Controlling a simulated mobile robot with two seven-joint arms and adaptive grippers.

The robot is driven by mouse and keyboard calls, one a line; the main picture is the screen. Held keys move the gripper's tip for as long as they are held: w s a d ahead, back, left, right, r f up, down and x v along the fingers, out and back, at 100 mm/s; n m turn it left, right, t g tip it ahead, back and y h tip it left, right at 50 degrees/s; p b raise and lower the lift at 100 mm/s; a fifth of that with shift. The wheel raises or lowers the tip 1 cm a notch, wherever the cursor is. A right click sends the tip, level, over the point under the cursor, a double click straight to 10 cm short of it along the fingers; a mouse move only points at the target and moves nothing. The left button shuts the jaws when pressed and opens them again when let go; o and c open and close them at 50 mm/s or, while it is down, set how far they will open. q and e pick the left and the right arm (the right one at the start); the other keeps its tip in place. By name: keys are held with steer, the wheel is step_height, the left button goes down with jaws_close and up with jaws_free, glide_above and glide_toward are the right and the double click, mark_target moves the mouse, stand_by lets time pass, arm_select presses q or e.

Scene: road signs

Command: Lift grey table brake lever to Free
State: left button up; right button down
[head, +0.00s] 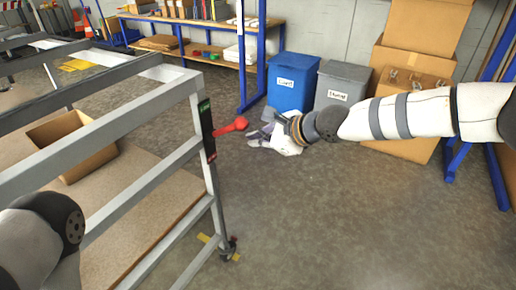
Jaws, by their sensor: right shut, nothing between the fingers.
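The grey table (150,92) is a metal frame on the left. A dark upright plate on its near corner post has a green label (204,106) at the top and a small red mark at the bottom. The brake lever (232,126) has a red arm and round red knob, pointing right and slightly up from about the middle of the plate. My right gripper (254,141) is shut and empty, just right of and slightly below the knob; they look close, but contact cannot be told. My left arm shows at lower left, its gripper out of view.
An open cardboard box (72,145) sits on the table's lower board. A blue bin (292,82), a grey bin (342,84) and stacked cardboard boxes (425,30) stand behind my right arm. A shelf bench (215,58) is at the back. Floor at front right is clear.

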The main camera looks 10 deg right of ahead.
arm_select(q)
steer(key=shift+s+f, duration=0.5)
steer(key=shift+f, duration=0.1)
arm_select(e)
steer(key=shift+a+r+h, duration=0.1)
steer(key=shift+r+h, duration=0.2)
steer(key=shift+r, duration=0.9)
steer(key=shift+r, duration=0.1)
